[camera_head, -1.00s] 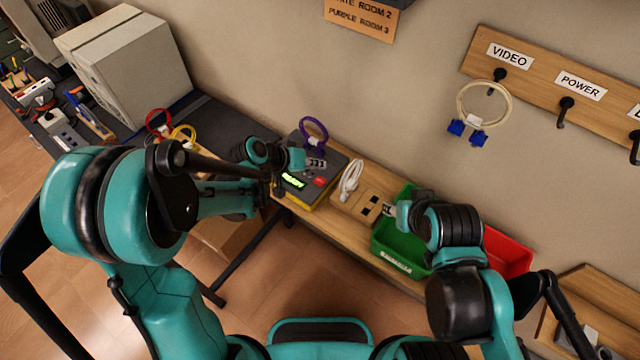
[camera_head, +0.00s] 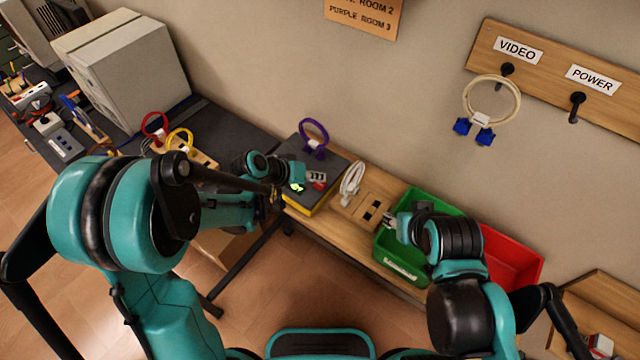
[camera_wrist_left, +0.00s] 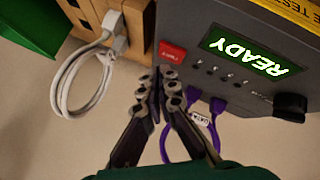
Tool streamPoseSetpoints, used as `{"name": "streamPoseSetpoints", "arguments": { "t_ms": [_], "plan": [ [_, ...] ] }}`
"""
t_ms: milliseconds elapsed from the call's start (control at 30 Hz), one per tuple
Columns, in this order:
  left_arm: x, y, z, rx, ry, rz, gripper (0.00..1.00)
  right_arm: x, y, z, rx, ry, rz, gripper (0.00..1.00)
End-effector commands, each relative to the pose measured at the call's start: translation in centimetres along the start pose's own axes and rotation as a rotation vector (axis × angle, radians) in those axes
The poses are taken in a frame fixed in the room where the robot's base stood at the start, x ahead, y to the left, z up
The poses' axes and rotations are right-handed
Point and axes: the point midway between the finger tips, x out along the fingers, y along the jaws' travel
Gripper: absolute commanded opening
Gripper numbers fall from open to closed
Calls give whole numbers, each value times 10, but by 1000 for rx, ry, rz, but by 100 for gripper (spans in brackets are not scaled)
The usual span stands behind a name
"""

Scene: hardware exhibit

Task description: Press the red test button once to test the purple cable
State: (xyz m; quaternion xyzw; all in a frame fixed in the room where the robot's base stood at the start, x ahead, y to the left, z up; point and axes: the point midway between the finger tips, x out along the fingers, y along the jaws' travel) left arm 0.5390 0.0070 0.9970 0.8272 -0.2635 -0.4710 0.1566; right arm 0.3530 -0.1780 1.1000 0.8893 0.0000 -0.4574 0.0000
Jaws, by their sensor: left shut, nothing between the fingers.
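The tester (camera_head: 330,157) is a dark grey box on a yellow base; its display (camera_wrist_left: 253,53) glows green and reads READY in the left wrist view. The red test button (camera_wrist_left: 172,52) is on its panel and shows partly in the head view (camera_head: 320,186). The purple cable (camera_wrist_left: 205,130) is plugged into the tester; its loop (camera_head: 314,135) stands up at the back. My left gripper (camera_wrist_left: 160,80) is shut and empty, fingertips close to the red button; contact cannot be told. It also shows in the head view (camera_head: 316,176). My right gripper (camera_head: 391,221) is over the green bin.
A white cable (camera_head: 352,180) hangs at a wooden block (camera_head: 368,208) right of the tester. The green bin (camera_head: 402,263) and red bin (camera_head: 512,262) are further right. Red (camera_head: 155,124) and yellow cables (camera_head: 180,137) stand at the left.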

Motion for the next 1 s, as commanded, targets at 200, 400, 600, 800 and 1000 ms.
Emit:
{"name": "streamPoseSetpoints", "arguments": {
  "t_ms": [200,400,600,800,1000],
  "plan": [
    [0,0,0,0,0,0,0,0,0,0,0,0,0,40],
    [0,0,0,0,0,0,0,0,0,0,0,0,0,40],
    [0,0,0,0,0,0,0,0,0,0,0,0,0,40],
    [1,-1,1,0,0,0,0,1,0,1,0,0,0,40],
    [6,-4,4,0,0,0,0,8,0,6,0,0,0,40]
  ]
}}
